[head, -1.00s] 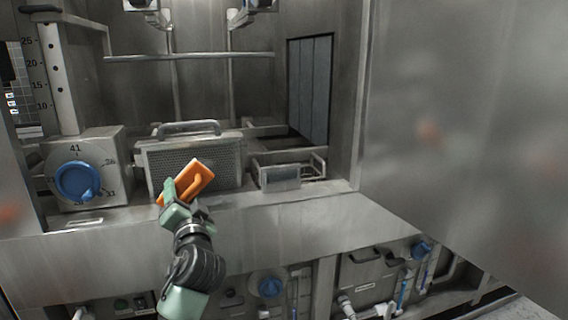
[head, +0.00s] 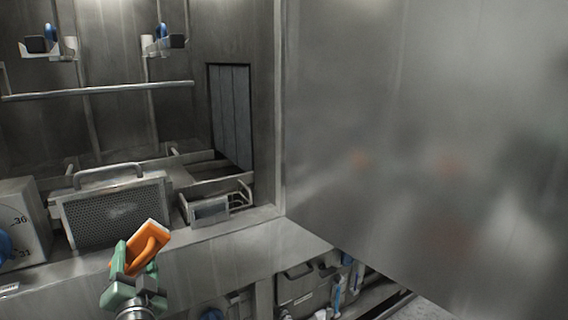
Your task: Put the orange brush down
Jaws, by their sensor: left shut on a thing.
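The orange brush (head: 150,243) is held in my left gripper (head: 134,262), which is green and shut on it. In the head view they are at the lower left, in front of the steel ledge and the perforated box. The brush is tilted, with its upper end leaning to the right. It appears held up in the air, and I see no clear contact with the ledge. The gripper hides part of the brush's lower end. My right gripper is not in view.
A perforated box with a handle (head: 115,213) stands on the steel ledge (head: 225,242). A small wire basket (head: 212,208) is right of it. A dial housing (head: 22,220) is at the left edge. A large steel panel (head: 420,130) fills the right. The ledge's front right is bare.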

